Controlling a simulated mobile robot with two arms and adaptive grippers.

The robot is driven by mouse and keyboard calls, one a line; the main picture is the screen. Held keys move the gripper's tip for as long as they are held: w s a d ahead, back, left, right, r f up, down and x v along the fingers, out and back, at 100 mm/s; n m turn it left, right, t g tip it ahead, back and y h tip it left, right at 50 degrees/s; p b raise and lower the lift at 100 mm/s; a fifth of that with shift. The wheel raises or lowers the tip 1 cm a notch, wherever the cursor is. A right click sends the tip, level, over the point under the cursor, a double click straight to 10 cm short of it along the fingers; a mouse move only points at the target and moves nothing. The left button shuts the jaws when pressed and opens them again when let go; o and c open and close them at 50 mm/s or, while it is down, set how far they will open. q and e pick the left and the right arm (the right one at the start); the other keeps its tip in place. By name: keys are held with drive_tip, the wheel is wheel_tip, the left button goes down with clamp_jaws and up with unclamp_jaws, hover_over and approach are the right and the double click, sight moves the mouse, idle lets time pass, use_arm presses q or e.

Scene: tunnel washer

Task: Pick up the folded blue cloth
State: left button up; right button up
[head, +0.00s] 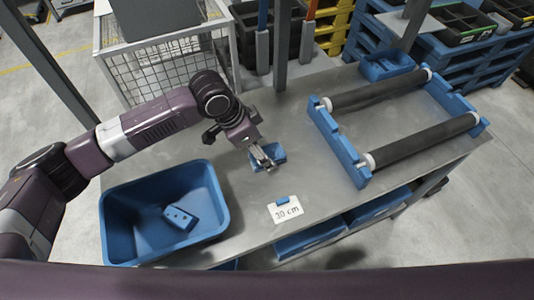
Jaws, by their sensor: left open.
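A small folded blue cloth (279,152), as far as I can tell, lies on the grey metal table. My left gripper (268,163) is over it, pointing down, with its fingers open. The fingers and wrist hide part of the cloth. I cannot tell whether the fingertips touch it. My right gripper is not in view.
A blue bin (222,212) at the table's left front holds a blue block with dark holes (179,218). A white card reading about "30 cm" (286,210) lies in front. A blue roller frame (338,147) stands right, a small blue tray (388,66) behind it. A wire cage (150,75) stands behind.

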use_arm(q)
drive_tip(key=shift+x, duration=1.1)
drive_tip(key=shift+f+p, duration=0.25)
drive_tip(key=shift+p, duration=0.05)
drive_tip(key=c, duration=1.2)
drive_tip(key=shift+c, duration=0.2)
